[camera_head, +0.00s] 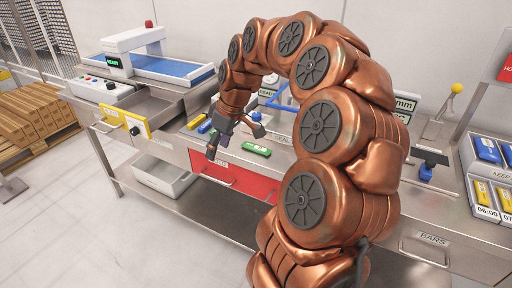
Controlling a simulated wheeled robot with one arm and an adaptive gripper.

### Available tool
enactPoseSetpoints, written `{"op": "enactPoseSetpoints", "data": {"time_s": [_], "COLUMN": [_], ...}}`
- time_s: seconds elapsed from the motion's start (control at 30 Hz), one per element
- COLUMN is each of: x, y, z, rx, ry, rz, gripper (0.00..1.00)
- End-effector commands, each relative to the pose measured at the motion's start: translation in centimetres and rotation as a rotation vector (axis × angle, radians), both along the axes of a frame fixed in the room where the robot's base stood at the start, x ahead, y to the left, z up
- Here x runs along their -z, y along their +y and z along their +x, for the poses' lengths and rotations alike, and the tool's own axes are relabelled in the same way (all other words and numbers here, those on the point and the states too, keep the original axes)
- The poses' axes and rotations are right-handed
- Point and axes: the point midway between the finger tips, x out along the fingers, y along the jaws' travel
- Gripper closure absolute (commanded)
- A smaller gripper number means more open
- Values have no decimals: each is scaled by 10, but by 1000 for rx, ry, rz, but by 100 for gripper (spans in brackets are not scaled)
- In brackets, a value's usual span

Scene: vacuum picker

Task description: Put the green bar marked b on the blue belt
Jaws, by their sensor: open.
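A green bar (257,149) lies on the steel worktop near its front edge, just right of my gripper. Its marking is too small to read. The blue belt (172,68) is at the back left, running under a white arch. My gripper (229,150) is open, with its fingers pointing down over the worktop's front edge, left of the green bar. A small dark blue thing shows by its fingers; I cannot tell what it is.
My copper arm hides much of the worktop's middle and right. A control box (101,90) with buttons stands before the belt. Bins of blue and yellow packs (487,150) stand at right.

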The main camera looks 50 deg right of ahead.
Motion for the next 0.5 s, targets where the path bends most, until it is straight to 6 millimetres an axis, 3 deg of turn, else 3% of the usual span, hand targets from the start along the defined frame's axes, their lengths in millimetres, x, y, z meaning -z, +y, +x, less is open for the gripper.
{"op": "enactPoseSetpoints", "data": {"time_s": [0.03, 0.2, 0.33, 0.5], "x": [2, 14, 22, 31], "y": [-31, -119, -166, -193], "z": [7, 10, 3, -4], "rx": [21, 62, 88, 102], "ry": [-22, -82, -105, -114], "rz": [-3, -30, -56, -71], "gripper": [38, 38, 38, 38]}}
